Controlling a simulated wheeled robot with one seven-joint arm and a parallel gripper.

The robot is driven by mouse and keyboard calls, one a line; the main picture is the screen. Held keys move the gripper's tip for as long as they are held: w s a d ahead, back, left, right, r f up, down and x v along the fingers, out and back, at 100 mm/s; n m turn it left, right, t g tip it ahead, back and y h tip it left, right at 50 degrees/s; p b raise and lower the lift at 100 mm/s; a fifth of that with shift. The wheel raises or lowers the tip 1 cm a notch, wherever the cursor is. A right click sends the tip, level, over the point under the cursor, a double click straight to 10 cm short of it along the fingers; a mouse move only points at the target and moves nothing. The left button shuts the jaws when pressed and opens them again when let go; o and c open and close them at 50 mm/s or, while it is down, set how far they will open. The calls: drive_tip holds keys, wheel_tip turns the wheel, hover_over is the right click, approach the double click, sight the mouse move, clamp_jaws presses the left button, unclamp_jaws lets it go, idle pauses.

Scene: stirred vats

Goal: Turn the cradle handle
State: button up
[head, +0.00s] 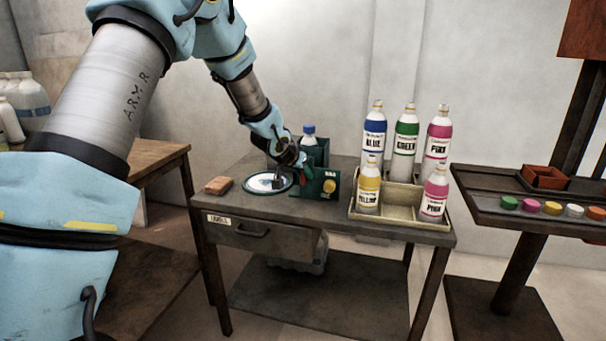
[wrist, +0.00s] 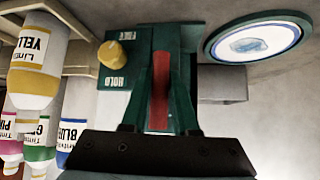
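The green cradle (head: 314,184) stands on the dark worktable, with a yellow knob (head: 329,186) on its front. In the wrist view the knob (wrist: 116,54) is beside a label reading HOLD. The red cradle handle (wrist: 159,92) lies between the two green fingers of my gripper (wrist: 162,75).
A round white plate with a green rim (head: 268,183) and an orange-brown block (head: 219,185) are left of the cradle. A tray (head: 400,225) of labelled colour bottles stands at right. A side stand (head: 480,205) holds several coloured caps.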

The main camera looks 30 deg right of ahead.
drive_tip(key=o, duration=0.4)
drive_tip(key=shift+r, duration=0.1)
drive_tip(key=v, duration=1)
drive_tip(key=shift+s+a+r, duration=0.2)
drive_tip(key=s+a+r+n+y+p, duration=0.1)
drive_tip(key=a+n+y+p, duration=0.2)
drive_tip(key=a, duration=1)
drive_tip(key=s+a+r+n+y+p, duration=0.1)
drive_tip(key=s+a+n+y+p, duration=0.15)
drive_tip(key=a, duration=1.05)
drive_tip(key=s+a+n+g+p, duration=0.1)
drive_tip(key=s+a, duration=0.2)
drive_tip(key=a, duration=0.1)
drive_tip(key=s+a+r+n+g+y+p, duration=0.1)
drive_tip(key=s+a+n, duration=0.1)
drive_tip(key=s+a, duration=0.2)
drive_tip(key=s+a+n+g+y, duration=0.1)
drive_tip(key=s+a+g, duration=0.1)
drive_tip(key=s+a, duration=0.2)
drive_tip(key=shift+s+a+r+p, duration=0.1)
drive_tip(key=shift+a+r+p, duration=0.1)
drive_tip(key=shift+p, duration=0.2)
